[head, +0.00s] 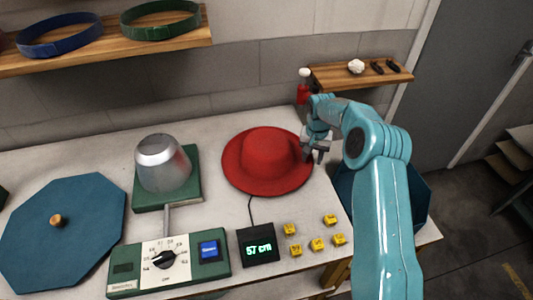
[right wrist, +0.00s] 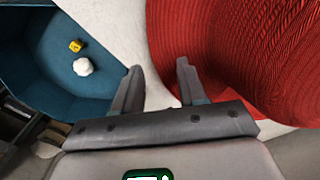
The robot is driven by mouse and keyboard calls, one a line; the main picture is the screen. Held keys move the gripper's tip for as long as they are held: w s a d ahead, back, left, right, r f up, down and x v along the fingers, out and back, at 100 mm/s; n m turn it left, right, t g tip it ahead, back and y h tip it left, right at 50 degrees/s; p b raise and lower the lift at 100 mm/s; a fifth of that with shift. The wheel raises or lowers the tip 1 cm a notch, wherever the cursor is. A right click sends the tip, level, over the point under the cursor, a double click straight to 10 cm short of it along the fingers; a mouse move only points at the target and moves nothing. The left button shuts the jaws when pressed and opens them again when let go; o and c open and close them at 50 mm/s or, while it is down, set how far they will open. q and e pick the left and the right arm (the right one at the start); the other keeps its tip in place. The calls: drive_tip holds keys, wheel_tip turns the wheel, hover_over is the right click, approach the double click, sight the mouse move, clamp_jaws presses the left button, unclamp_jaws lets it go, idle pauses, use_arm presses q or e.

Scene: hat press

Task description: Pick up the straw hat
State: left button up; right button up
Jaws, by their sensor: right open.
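A red wide-brimmed hat (head: 262,158) with a woven texture lies on the worktable, crown up. I see no other hat. My right gripper (head: 316,154) is at the hat's right edge, with its fingers pointing down. In the right wrist view the fingers (right wrist: 160,82) are open with nothing clearly between them. The red hat (right wrist: 240,50) fills the right side there, close to the right finger; I cannot tell whether they touch. My left gripper is not in view.
A metal hat block (head: 163,163) on a green base stands left of the hat. A control box (head: 168,265) and a display (head: 258,246) sit in front, near several yellow cubes (head: 317,244). A blue bin (right wrist: 60,50) stands right of the hat. A wooden shelf (head: 350,78) is behind.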

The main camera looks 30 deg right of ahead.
drive_tip(key=shift+s+d+f, duration=0.1)
drive_tip(key=shift+f, duration=0.45)
drive_tip(key=c, duration=0.5)
clamp_jaws()
